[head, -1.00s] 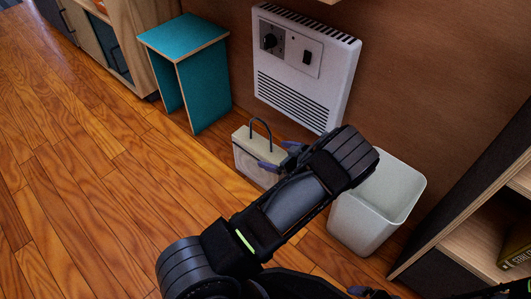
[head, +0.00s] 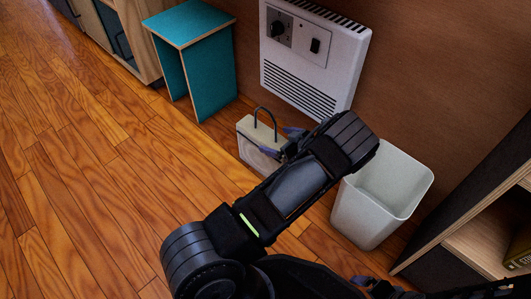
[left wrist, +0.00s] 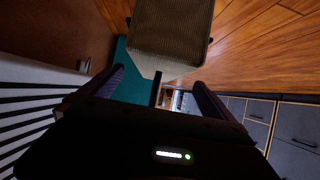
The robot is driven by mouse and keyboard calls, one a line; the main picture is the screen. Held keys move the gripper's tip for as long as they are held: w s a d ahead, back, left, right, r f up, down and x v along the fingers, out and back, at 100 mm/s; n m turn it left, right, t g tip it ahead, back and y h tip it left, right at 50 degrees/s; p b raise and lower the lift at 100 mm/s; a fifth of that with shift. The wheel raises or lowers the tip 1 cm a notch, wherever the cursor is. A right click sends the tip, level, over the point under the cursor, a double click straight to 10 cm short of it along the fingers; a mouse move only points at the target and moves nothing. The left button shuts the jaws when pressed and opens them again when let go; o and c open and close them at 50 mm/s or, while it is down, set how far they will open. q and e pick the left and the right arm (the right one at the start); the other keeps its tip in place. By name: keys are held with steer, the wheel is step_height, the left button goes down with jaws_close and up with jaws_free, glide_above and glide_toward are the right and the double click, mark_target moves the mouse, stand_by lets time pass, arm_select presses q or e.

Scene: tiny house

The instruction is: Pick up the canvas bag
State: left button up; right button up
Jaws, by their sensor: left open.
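The canvas bag (head: 253,151) is a small beige, boxy bag with a dark looped handle. It stands upright on the wood floor by the wall. My left gripper (head: 281,143) is open at the bag's right side, close to the handle; my arm hides part of the bag. In the left wrist view the bag's woven side (left wrist: 170,30) fills the top middle. Its dark handle (left wrist: 156,92) shows between my two spread fingers (left wrist: 155,92); I cannot tell whether they touch it. My right gripper (head: 374,287) shows only in part at the bottom edge.
A pale bin (head: 365,212) stands right of my left arm, close to it. A white wall heater (head: 312,60) hangs behind the bag. A teal stool (head: 209,80) is at the back left, and a wooden shelf (head: 475,235) at the right. Floor on the left is clear.

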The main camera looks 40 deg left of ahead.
mark_target(269, 137)
arm_select(q)
steer(key=b+x, duration=0.3)
steer(key=x, duration=0.2)
steer(key=shift+w+a, duration=0.1)
steer(key=shift+w, duration=0.05)
stand_by(0.5)
steer(key=c, duration=2.1)
